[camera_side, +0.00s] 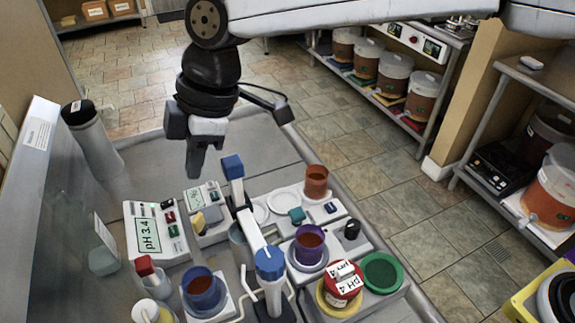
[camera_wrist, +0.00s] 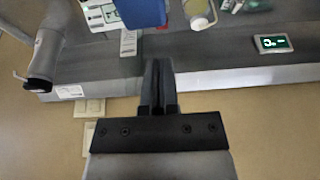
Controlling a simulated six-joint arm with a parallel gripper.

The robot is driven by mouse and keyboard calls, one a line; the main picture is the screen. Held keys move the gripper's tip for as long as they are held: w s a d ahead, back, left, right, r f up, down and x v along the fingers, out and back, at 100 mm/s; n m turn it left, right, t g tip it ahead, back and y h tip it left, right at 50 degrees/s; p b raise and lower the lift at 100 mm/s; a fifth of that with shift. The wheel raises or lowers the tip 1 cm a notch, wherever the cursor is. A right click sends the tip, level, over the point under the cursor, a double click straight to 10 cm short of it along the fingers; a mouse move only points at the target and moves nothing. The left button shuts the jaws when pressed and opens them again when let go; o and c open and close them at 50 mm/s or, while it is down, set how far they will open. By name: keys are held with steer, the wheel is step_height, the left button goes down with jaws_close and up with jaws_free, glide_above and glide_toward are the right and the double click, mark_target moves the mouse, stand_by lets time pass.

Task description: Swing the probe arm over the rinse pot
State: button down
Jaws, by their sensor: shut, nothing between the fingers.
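My gripper (camera_side: 197,172) is shut and empty, pointing down just left of and above the blue block (camera_side: 232,167) on the end of the white probe arm (camera_side: 250,226). A small gap shows between them in the side view. The arm runs from the blue knob (camera_side: 269,262) on its post to that block. In the wrist view the shut fingers (camera_wrist: 160,72) point up the picture, and the blue block (camera_wrist: 142,12) is beyond the tips.
A pH meter (camera_side: 155,233) stands left of the arm. A blue cup (camera_side: 203,287), a purple cup (camera_side: 309,244) and a red-lidded pot (camera_side: 342,285) surround the post closely. A grey cylinder (camera_side: 92,138) stands at the back left. The table's back is clear.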

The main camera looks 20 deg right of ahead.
steer(key=shift+r, duration=2)
